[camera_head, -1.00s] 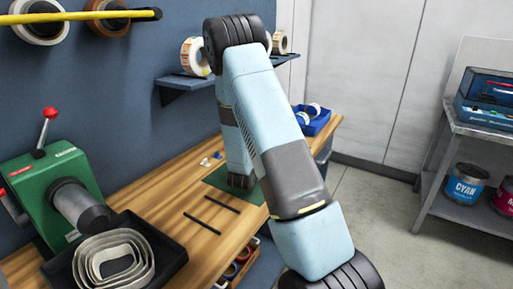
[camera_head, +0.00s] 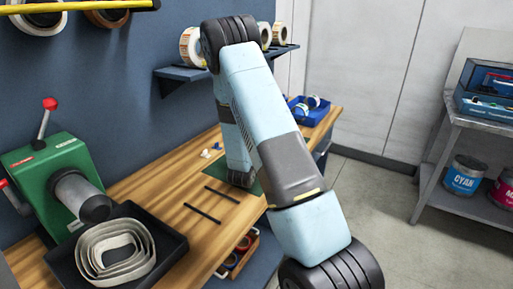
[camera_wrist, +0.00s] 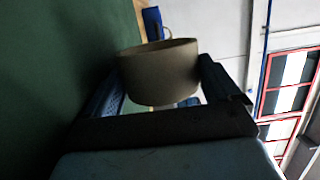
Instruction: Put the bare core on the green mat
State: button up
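The bare core (camera_wrist: 160,72), a plain brown cardboard ring, sits between the two fingers of my gripper (camera_wrist: 163,84) in the wrist view. The fingers lie against its opposite sides, and the gripper looks shut on it. The green mat (camera_wrist: 60,65) fills the left of the wrist view, beside the core; I cannot tell whether they touch. In the head view the green mat (camera_head: 257,188) lies on the bench, mostly hidden behind my arm. My gripper and the core are hidden by my arm there.
A green machine (camera_head: 55,175) with a red-knobbed lever stands at the left of the wooden bench (camera_head: 165,185). A black tray (camera_head: 170,245) holds pale coiled strip. Two dark bars (camera_head: 203,213) lie near the mat. A blue bin (camera_head: 312,113) stands at the bench's far end.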

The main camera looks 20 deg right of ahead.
jog(key=shift+o, duration=0.5)
jog(key=shift+s+f, duration=0.3)
jog(key=shift+f, duration=0.4)
jog(key=shift+s+a+f, duration=0.1)
jog(key=shift+s+a, duration=0.2)
jog(key=shift+a, duration=0.2)
jog(key=v, duration=0.8)
jog(key=r+v, duration=0.1)
jog(key=v, duration=0.3)
jog(key=shift+s+a, duration=0.15)
jog(key=shift+a, duration=0.2)
jog(key=shift+d, duration=0.1)
